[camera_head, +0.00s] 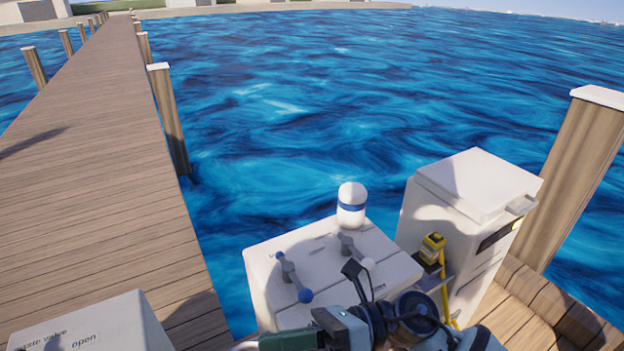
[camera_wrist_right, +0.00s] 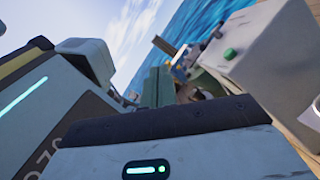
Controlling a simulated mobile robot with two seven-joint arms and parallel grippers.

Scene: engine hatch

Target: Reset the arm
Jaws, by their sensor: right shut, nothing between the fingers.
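My right arm comes in at the bottom of the head view. The green fingers of my right gripper (camera_head: 288,340) point left there, in front of the white console and low in the picture. They also show in the right wrist view (camera_wrist_right: 156,88), close together and shut with nothing between them. My left arm and left gripper are not seen in either view.
The white console (camera_head: 325,262) has two grey levers, one with a blue knob (camera_head: 305,296). A white cabinet (camera_head: 470,215) and a yellow device (camera_head: 432,247) are at right. A labelled white box (camera_head: 100,325) is lower left.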

